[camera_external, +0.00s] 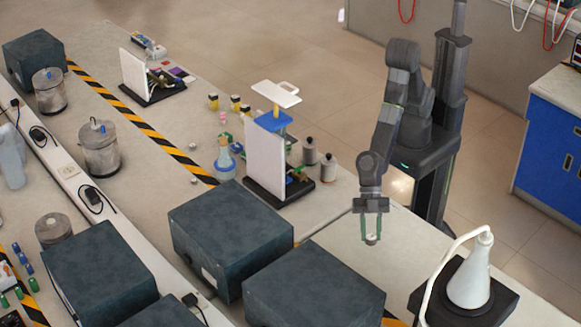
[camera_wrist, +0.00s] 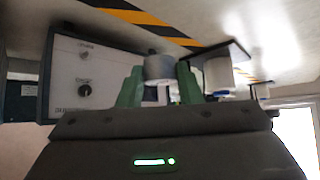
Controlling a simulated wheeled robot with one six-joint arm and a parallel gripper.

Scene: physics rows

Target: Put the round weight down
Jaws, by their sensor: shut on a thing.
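My gripper (camera_external: 371,228) hangs fingers down over the light bench top, right of the dark boxes. Its green fingers are closed on a small grey round weight (camera_external: 371,239). In the wrist view, the weight (camera_wrist: 159,66) sits between the two green fingertips (camera_wrist: 159,82) of my gripper. I cannot tell whether the weight touches the bench or hangs just above it.
Dark boxes (camera_external: 315,285) stand left of my gripper. A white cone on a black base (camera_external: 470,280) stands at the front right. A white panel stand (camera_external: 268,160) and two grey bottles (camera_external: 328,167) stand behind. Bare bench (camera_external: 400,250) surrounds my gripper.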

